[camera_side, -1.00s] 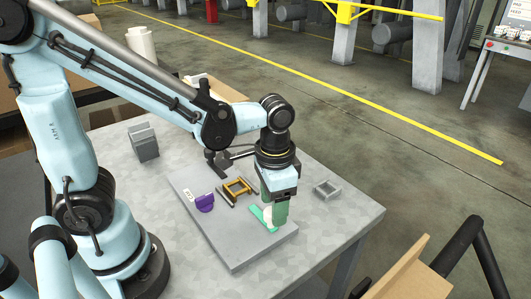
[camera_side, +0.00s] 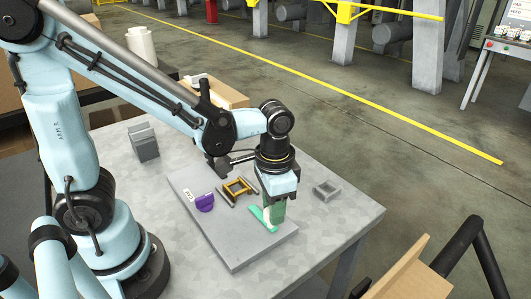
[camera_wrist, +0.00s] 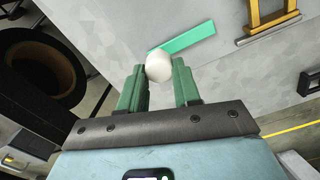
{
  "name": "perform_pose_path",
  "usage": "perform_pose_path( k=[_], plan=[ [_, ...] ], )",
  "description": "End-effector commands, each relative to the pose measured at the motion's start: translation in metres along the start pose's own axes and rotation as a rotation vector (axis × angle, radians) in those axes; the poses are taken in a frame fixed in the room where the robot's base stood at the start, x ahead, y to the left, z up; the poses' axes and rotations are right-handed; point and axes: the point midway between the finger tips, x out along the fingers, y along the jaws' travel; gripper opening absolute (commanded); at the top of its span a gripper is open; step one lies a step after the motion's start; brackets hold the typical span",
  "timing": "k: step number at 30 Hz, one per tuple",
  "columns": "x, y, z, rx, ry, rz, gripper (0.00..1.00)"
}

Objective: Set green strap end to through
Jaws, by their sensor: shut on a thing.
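A green strap (camera_side: 262,219) lies on the grey board, partly hidden by my gripper in the side view. In the wrist view the strap (camera_wrist: 188,40) runs up and right from a white rounded piece (camera_wrist: 160,67). My gripper (camera_wrist: 160,80) has green fingers, one on each side of this white piece at the strap's lower end, and is shut on it. In the side view my gripper (camera_side: 277,214) points down, low over the board's right part. A yellow-orange frame (camera_side: 238,187) stands on the board behind and left of the gripper; part of it shows in the wrist view (camera_wrist: 270,14).
The grey board (camera_side: 238,254) lies on a metal table (camera_side: 340,222). A purple half-round piece (camera_side: 204,203) sits at its left. A small grey frame (camera_side: 327,190) is on the table at right, a grey block (camera_side: 144,142) at back left.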

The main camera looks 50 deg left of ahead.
Motion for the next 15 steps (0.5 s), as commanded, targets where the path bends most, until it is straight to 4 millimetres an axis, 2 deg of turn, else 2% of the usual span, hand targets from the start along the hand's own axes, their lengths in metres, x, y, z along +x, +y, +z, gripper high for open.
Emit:
perform_pose_path(
  k=[5,15],
  plan=[
    [0.0,-0.006,0.002,-0.003,0.0,0.0,0.0],
    [0.0,-0.049,0.016,-0.005,-0.001,-0.001,0.0]
  ],
)
